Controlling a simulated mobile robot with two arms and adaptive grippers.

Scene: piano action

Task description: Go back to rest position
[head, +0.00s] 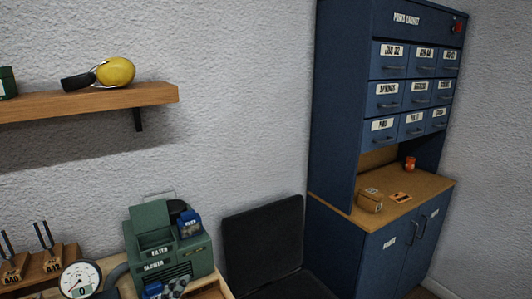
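Neither of my grippers shows in the head view, and no part of my arms is visible. What they hold, and whether they are open or shut, is hidden from this view. No piano action can be made out here.
A blue cabinet (337,110) with labelled drawers stands at the right. A small box (370,201) and an orange jar (410,163) sit on its counter. A black chair (263,245) stands beside it. A green machine (155,249) and a dial gauge (80,277) are at lower left. A wooden shelf (60,105) holds a yellow object (116,72).

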